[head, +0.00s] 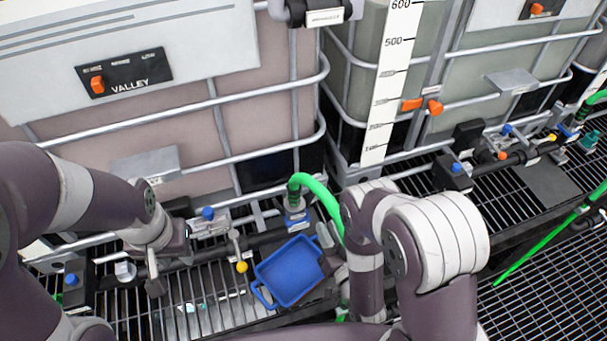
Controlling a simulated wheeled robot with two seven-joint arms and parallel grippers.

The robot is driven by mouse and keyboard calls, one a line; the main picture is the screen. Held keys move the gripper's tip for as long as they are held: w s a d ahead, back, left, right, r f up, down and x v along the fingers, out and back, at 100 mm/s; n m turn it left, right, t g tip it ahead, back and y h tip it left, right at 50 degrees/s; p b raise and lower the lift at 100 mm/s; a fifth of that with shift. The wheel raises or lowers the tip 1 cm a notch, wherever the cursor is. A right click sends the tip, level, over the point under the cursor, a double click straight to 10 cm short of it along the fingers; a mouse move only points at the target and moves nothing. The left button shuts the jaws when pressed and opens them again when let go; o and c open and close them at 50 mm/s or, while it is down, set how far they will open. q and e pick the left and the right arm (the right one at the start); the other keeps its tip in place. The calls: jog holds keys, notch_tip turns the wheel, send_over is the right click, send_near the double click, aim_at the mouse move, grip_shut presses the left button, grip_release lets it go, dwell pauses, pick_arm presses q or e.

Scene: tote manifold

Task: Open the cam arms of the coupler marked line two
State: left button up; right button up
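A dark coupler (296,200) with a blue part below it joins the green hose (318,190) to the pipework in front of the left tote. I cannot read a line number on it, and its cam arms are too small to make out. My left gripper (154,277) points down over the grating at the left, apart from the coupler; its finger gap is not clear. My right gripper (332,255) is mostly hidden behind my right arm, beside the right edge of a blue tray (291,271). I cannot tell whether it grips the tray.
A black pipe with a yellow-knobbed lever (241,266) and a blue-knobbed valve (208,213) lies between my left gripper and the coupler. Caged totes (250,110) stand behind. More valves (501,154) and a green hose (540,243) are at the right.

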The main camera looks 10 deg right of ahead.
aim_at(313, 197)
jog(key=shift+t, duration=0.4)
jog(key=x, duration=0.4)
jog(key=r+x, duration=0.1)
jog(key=x, duration=0.3)
jog(key=b+x, duration=0.1)
jog(key=x, duration=0.4)
jog(key=shift+r, duration=0.35)
jog(key=shift+a, duration=0.1)
grip_shut()
